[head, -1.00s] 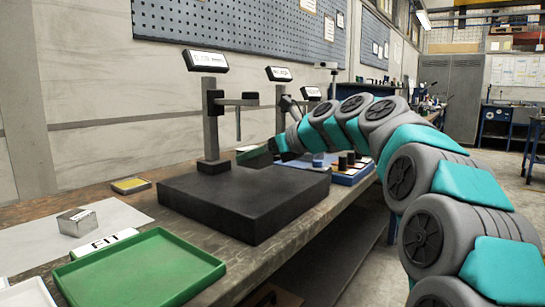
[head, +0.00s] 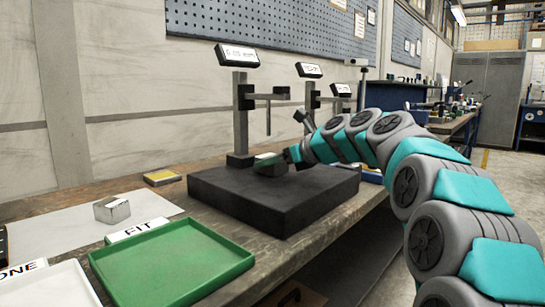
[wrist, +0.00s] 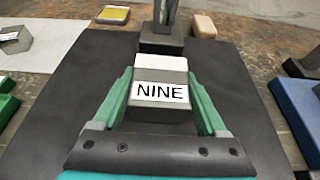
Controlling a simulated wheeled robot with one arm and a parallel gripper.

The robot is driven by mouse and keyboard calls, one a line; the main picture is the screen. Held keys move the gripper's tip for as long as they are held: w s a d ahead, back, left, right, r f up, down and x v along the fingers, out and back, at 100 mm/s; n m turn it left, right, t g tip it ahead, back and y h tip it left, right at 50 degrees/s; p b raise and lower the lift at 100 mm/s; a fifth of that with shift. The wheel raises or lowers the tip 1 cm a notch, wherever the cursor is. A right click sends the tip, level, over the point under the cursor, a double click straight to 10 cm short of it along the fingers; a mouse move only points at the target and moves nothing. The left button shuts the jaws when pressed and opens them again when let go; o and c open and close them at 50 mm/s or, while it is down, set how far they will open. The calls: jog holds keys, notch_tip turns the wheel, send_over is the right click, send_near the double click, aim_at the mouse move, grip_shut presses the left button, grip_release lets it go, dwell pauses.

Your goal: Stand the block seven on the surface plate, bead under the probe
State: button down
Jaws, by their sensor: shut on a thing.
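My gripper (wrist: 160,102) is shut on a grey block (wrist: 160,72) whose white label reads NINE, not seven. The block is between the green fingers over the black surface plate (wrist: 245,120), in front of the stand's base. In the head view my gripper (head: 268,160) is over the plate (head: 270,200), below and close to the thin probe (head: 268,120) on the stand (head: 240,115). I cannot tell whether the block touches the plate. No bead shows clearly, and the probe tip's place over the block is not clear.
A green tray (head: 170,262) with a FIT card (head: 138,230) lies in front left. A loose metal block (head: 112,209) sits on white paper. A yellow-topped pad (head: 162,177) lies behind. A blue tray (wrist: 298,100) is right of the plate. The plate's front is bare.

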jog(key=shift+r, duration=0.15)
grip_release()
jog(key=shift+f, duration=0.2)
jog(key=shift+s+d+r, duration=0.1)
jog(key=shift+r, duration=0.15)
jog(key=v, duration=1.1)
jog(key=shift+s+d+p, duration=0.25)
jog(key=shift+d+p, duration=0.05)
jog(key=shift+p, duration=0.05)
